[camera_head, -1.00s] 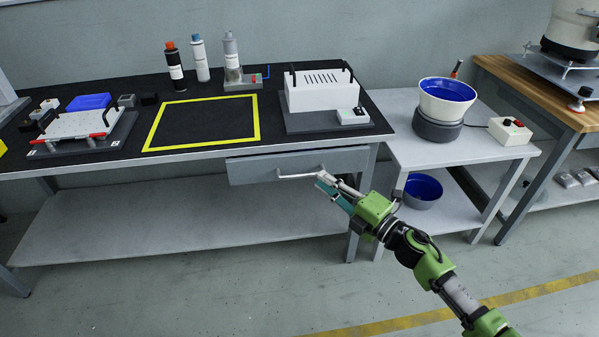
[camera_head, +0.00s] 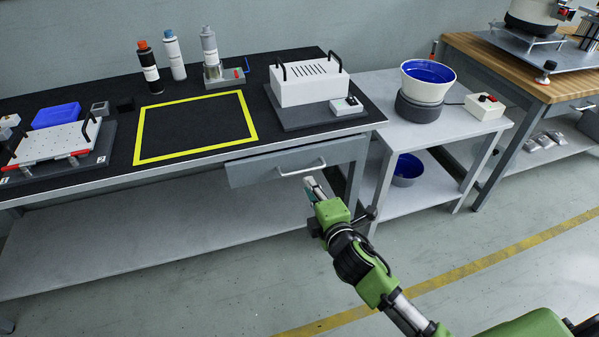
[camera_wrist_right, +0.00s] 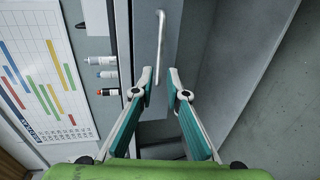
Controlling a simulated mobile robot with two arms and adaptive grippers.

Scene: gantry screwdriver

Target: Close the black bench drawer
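The bench drawer (camera_head: 265,167) has a plain grey front and hangs under the black-topped bench (camera_head: 190,85). Its pale bar handle (camera_head: 318,166) is on the right part of the front. I cannot tell how far the drawer stands out. My right gripper (camera_head: 308,184) is just below and in front of the handle. In the right wrist view, the gripper (camera_wrist_right: 159,74) is open and empty, with its two fingers apart. The handle (camera_wrist_right: 161,45) lies ahead of the fingertips there, along the drawer front (camera_wrist_right: 174,30). My left gripper is not in view.
A white box fixture (camera_head: 305,88), a yellow-framed area (camera_head: 243,118) and several bottles (camera_head: 149,72) are on the bench. A side table (camera_head: 440,112) with a blue-lined bowl (camera_head: 428,88) stands right. A grey lower shelf (camera_head: 150,235) runs below. Floor in front is clear.

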